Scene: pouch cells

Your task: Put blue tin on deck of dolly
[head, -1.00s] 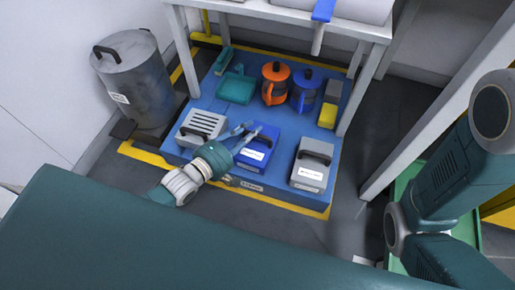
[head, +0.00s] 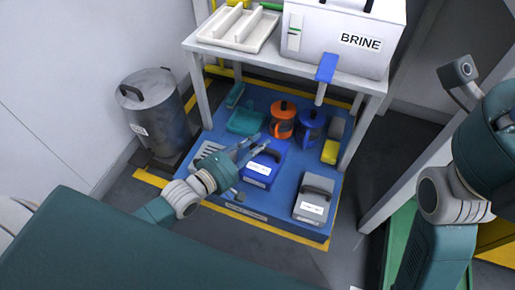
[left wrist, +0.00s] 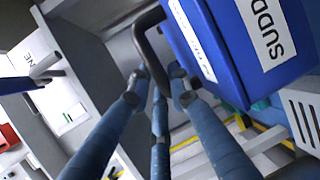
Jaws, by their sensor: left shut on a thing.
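The blue tin (head: 263,167), a box with a white label and a dark handle, hangs slightly above the low blue platform (head: 285,215) in the head view. My left gripper (head: 250,147) is shut on its handle. In the left wrist view, the tin (left wrist: 240,50) is at upper right, tilted, with part of its lettering readable as "SUDD". The fingers (left wrist: 160,78) close around the dark handle there. My right arm shows at the right of the head view, but its gripper is out of frame. I cannot tell for certain which surface is the dolly deck.
A grey tin (head: 314,200), an orange jug (head: 282,122), a blue jug (head: 311,127) and a teal container (head: 246,122) stand on the platform. The white bench (head: 270,60) overhangs its back. A grey bin (head: 155,115) stands left; a green-edged surface (head: 398,245) is at right.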

